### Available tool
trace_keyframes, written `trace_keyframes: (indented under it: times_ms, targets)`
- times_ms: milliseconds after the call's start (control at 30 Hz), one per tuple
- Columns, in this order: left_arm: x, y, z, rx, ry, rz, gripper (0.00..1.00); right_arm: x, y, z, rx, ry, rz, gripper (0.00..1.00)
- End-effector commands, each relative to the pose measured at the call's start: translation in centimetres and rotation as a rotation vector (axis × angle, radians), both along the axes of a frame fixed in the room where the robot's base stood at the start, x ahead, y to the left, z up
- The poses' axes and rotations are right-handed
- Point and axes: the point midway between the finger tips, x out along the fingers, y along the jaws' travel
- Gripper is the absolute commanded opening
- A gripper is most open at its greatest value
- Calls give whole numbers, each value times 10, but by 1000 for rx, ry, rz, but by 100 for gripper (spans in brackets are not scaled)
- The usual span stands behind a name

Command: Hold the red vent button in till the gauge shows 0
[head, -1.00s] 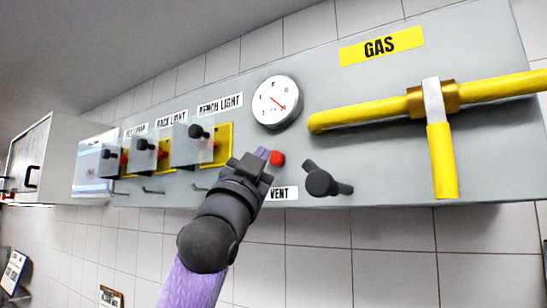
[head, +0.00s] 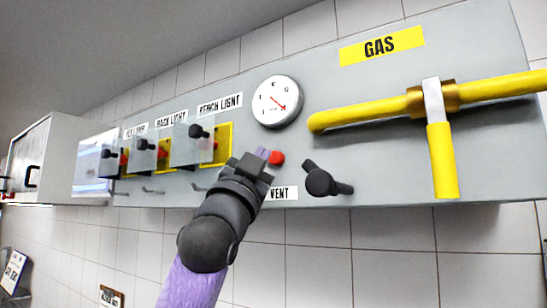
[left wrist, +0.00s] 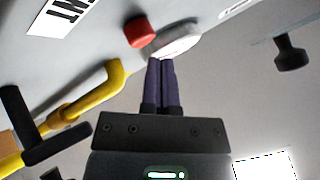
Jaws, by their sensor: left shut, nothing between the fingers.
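The red vent button (head: 277,157) sits on the grey panel above the VENT label (head: 281,193). It also shows in the left wrist view (left wrist: 139,33), beside the fingertips. The round white gauge (head: 277,102) is above the button. Its red needle points to the lower right; the scale marks are too small to read surely. My left gripper (head: 262,154) is shut and empty, its fingertips just left of the button in the head view. In the left wrist view the closed purple fingers (left wrist: 162,62) point toward the panel; I cannot tell whether they touch the button. My right gripper is not in view.
A black knob (head: 321,182) is right of the button. A yellow gas pipe (head: 365,112) with a yellow-handled valve (head: 442,160) is farther right. Several covered switches stand left, including one under BENCH LIGHT (head: 200,147). Tiled wall is below the panel.

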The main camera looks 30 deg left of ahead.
Motion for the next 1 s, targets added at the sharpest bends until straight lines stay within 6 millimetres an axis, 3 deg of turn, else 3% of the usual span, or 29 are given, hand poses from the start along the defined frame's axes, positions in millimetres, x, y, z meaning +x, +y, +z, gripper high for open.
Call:
trace_keyframes:
  times_ms: [1000]
  targets:
    - [9, -1, 0, 0, 0, 0, 0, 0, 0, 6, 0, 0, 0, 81]
